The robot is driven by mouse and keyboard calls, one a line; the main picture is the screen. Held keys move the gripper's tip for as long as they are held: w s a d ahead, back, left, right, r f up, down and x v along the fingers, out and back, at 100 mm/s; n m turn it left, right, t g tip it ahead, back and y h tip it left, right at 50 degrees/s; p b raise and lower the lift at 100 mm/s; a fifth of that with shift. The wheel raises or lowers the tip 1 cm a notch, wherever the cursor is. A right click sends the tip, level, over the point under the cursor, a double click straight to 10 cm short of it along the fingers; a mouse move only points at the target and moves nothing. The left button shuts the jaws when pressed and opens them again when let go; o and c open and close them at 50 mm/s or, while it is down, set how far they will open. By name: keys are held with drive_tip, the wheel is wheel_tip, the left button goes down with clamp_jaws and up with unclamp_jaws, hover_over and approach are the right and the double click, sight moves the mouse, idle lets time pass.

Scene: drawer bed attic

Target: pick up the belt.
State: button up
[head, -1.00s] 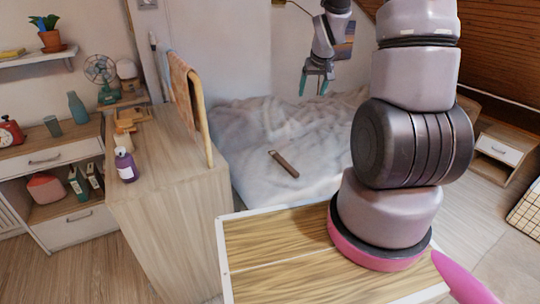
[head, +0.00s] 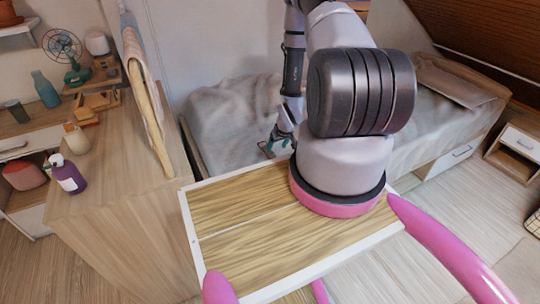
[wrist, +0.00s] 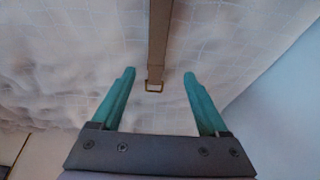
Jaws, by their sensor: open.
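The belt (wrist: 159,45) is a brown strap with a metal buckle. In the wrist view it runs from the top edge down to the buckle, on the pale quilted bedding (wrist: 70,40). My gripper (wrist: 159,75) has its two teal fingers spread apart, one on each side of the buckle end, with nothing held. I cannot tell how high the fingers are above the bedding. In the head view my gripper (head: 277,143) is low over the bed, partly behind my arm, and the belt is hidden there.
The bed (head: 225,125) stands beyond a wooden cabinet (head: 120,200) at the left. A cloth-draped wooden board (head: 150,95) rises at the cabinet's edge. A purple bottle (head: 67,175) stands on the cabinet. A drawer unit (head: 515,145) is at the far right.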

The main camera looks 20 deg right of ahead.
sight(273, 156)
drive_tip(key=x, duration=0.4)
drive_tip(key=shift+w+f, duration=0.1)
drive_tip(key=shift+f, duration=0.15)
drive_tip(key=shift+w+d+x, duration=0.1)
drive_tip(key=shift+d+x, duration=0.05)
drive_tip(key=shift+x, duration=1.2)
drive_tip(key=shift+w+d+x, duration=0.15)
drive_tip(key=shift+d+x, duration=0.05)
drive_tip(key=shift+x, duration=1.1)
drive_tip(key=shift+r, duration=0.15)
clamp_jaws()
